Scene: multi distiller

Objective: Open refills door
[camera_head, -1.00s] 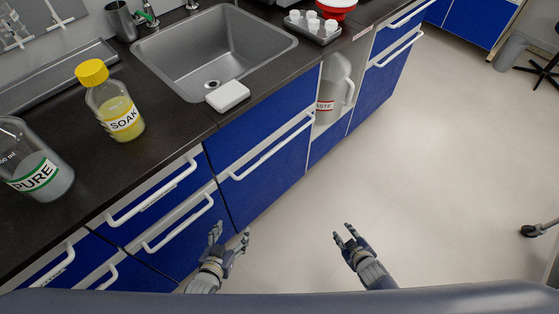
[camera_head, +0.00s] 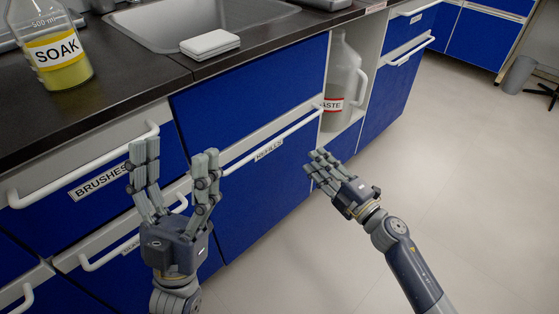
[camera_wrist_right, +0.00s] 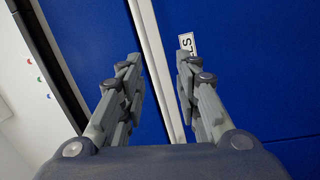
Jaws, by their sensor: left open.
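The refills door (camera_head: 262,200) is blue, carries a REFILLS label (camera_head: 268,150), and looks closed. Its long white handle (camera_head: 290,131) runs above the label. My right gripper (camera_head: 316,163) is open near the handle's right end. In the right wrist view its fingers (camera_wrist_right: 158,65) are spread, with the white handle (camera_wrist_right: 146,25) showing between them. Part of the label (camera_wrist_right: 187,43) shows there too. I cannot tell how deep the handle lies between the fingers. My left gripper (camera_head: 176,155) is open and empty, fingers up, left of the refills door in front of the brushes drawer (camera_head: 150,185).
The dark counter (camera_head: 120,105) above holds a SOAK bottle (camera_head: 58,55), a sink (camera_head: 185,20) and a white pad (camera_head: 210,43). A waste jug (camera_head: 343,78) stands in an open niche right of the refills door.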

